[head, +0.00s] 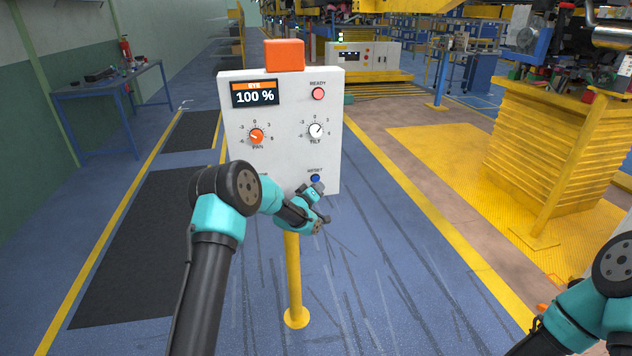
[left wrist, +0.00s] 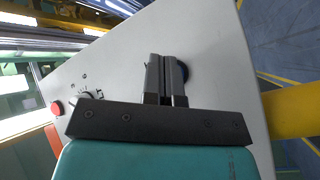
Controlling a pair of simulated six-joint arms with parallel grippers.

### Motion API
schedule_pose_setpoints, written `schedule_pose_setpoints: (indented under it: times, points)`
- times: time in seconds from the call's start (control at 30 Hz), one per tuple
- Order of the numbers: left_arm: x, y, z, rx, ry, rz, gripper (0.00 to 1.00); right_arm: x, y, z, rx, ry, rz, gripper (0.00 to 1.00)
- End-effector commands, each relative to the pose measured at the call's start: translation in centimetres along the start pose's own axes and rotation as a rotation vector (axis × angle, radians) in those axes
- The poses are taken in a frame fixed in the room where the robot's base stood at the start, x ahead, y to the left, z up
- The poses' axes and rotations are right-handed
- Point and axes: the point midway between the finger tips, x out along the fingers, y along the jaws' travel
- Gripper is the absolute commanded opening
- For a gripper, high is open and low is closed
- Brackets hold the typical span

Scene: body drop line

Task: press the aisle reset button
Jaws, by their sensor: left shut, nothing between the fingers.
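The blue reset button (head: 315,178) sits at the lower right of a white control box (head: 280,110) under the label RESET. My left gripper (head: 322,190) is shut and empty, right at the button in the head view. In the left wrist view its closed fingers (left wrist: 167,75) point at the white panel, and the dark blue button (left wrist: 183,73) shows partly behind the fingertips. I cannot tell whether they touch it. My right arm enters at the lower right of the head view; its gripper is out of frame.
The box has a pan knob (head: 257,136), a tilt knob (head: 316,130), a red READY button (head: 318,94) and a display (head: 255,94) reading 100 %. It stands on a yellow post (head: 293,270). A workbench (head: 108,95) stands at the left; yellow machinery (head: 545,140) at the right.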

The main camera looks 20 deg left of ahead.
Motion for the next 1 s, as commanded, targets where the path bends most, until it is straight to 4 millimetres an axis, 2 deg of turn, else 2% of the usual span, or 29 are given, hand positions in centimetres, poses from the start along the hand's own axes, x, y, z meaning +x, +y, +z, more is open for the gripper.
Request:
schedule_pose_setpoints:
  times: [1.0]
  points:
    - [0.71, -0.52, -0.52, 0.000, 0.000, 0.000, 0.00, 0.00, 0.00, 0.00, 0.000, 0.000, 0.000, 0.43]
